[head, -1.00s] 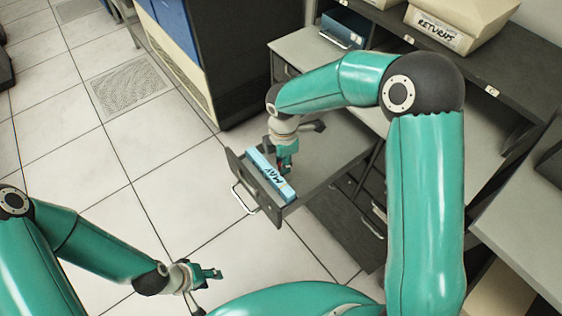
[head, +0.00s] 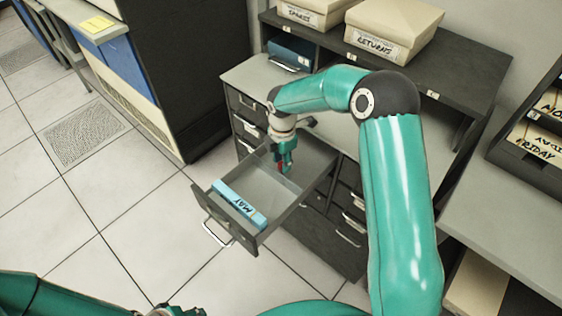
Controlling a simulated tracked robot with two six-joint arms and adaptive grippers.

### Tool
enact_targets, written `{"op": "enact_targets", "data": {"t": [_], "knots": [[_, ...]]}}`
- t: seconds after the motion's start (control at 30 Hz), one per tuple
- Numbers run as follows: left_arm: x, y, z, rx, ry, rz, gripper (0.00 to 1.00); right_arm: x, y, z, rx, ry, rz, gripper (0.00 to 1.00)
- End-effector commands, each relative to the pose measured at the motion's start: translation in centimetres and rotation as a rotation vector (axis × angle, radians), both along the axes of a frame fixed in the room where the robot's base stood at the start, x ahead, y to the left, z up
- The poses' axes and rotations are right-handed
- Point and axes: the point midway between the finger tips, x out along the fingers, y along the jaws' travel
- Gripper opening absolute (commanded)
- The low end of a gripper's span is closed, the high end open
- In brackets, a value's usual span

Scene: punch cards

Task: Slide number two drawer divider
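A dark grey drawer (head: 206,205) stands pulled out of the grey cabinet. A light blue block marked MAY (head: 238,203) lies inside, along the drawer's front wall. My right gripper (head: 285,168) reaches down into the rear part of the drawer, behind the block and apart from it. No divider shows clearly; the arm hides part of the drawer's rear. My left gripper (head: 178,312) is cut off at the bottom edge.
The cabinet's other drawers (head: 248,129) are shut. A box marked RETURNS (head: 392,27) and another box (head: 312,12) stand on the shelf above, with a blue box (head: 290,52) below. Racks with labelled cards (head: 540,135) stand at right. Tiled floor lies free at left.

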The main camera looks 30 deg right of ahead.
Motion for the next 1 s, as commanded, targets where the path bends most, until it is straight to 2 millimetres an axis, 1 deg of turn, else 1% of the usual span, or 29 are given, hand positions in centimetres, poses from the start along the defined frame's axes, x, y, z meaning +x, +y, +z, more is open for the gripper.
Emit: {"op": "enact_targets", "data": {"t": [0.33,0.47,0.57,0.67,0.9,1.0], "knots": [[0.0,0.0,0.0,0.0,0.0,0.0,0.4,-0.2,0.0,-0.1,0.001,0.005,0.0,0.49],[0.0,0.0,0.1,0.0,0.0,0.0,0.4,-0.1,0.0,0.6,0.0,0.003,-0.001,0.49],[0.0,0.0,0.1,0.0,0.0,0.0,0.4,-0.1,0.0,1.8,0.0,0.003,-0.001,0.49],[0.0,0.0,0.1,0.0,0.0,0.0,0.4,-0.1,0.0,3.5,0.0,0.001,0.0,0.49],[0.0,0.0,0.0,0.0,0.0,0.0,0.4,0.0,0.0,8.4,0.0,0.001,0.0,0.49],[0.0,0.0,0.0,0.0,0.0,0.0,0.4,0.0,0.0,10.0,0.001,0.0,0.0,0.49]]}}
